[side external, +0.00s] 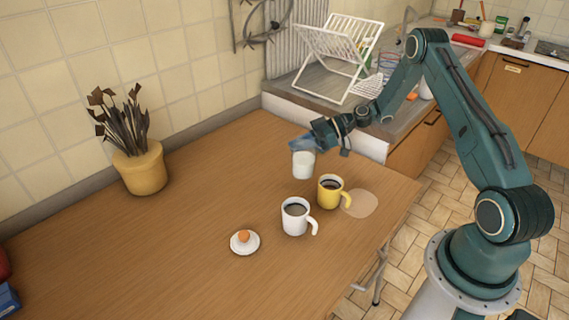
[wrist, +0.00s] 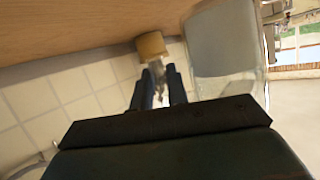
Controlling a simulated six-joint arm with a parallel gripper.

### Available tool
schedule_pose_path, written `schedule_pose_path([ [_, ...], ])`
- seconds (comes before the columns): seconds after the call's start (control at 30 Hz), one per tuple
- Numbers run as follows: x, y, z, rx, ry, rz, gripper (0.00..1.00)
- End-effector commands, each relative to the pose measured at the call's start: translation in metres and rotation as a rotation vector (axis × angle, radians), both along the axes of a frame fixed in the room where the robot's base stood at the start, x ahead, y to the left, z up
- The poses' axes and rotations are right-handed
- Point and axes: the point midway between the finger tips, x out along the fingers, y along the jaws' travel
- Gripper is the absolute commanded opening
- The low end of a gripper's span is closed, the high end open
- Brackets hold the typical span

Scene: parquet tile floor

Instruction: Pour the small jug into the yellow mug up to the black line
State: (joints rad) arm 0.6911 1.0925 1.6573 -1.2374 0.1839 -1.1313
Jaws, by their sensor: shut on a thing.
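The yellow mug (side external: 329,198) stands upright on the wooden table, its handle to the right. My gripper (side external: 303,142) is shut on the small jug (side external: 303,166), a whitish vessel behind and left of the yellow mug. The jug looks about upright and apart from the mug; I cannot tell how far it is above the table. In the wrist view the jug (wrist: 225,45) shows large and pale, right of my fingers (wrist: 157,90); its contents are unclear.
A white mug (side external: 294,220) with dark contents stands front-left of the yellow mug. An egg in a white holder (side external: 244,247) is further left. A pale round patch (side external: 360,203) lies right of the yellow mug. A potted plant (side external: 143,172) and a dish rack (side external: 337,60) stand behind.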

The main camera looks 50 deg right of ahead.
Motion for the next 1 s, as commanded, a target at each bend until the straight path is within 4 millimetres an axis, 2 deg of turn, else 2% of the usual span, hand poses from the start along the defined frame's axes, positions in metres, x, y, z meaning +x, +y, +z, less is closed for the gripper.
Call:
schedule_pose_path([
  [0.03, -0.001, -0.015, 0.000, 0.000, -0.002, -0.005, 0.00],
  [0.2, -0.007, -0.052, 0.000, -0.004, -0.001, -0.003, 0.00],
  [0.4, -0.014, -0.076, -0.001, -0.011, 0.003, 0.000, 0.00],
  [0.77, -0.015, -0.078, -0.002, -0.015, -0.002, 0.001, 0.00],
  [1.0, -0.016, -0.077, -0.011, -0.041, -0.036, 0.002, 0.00],
])
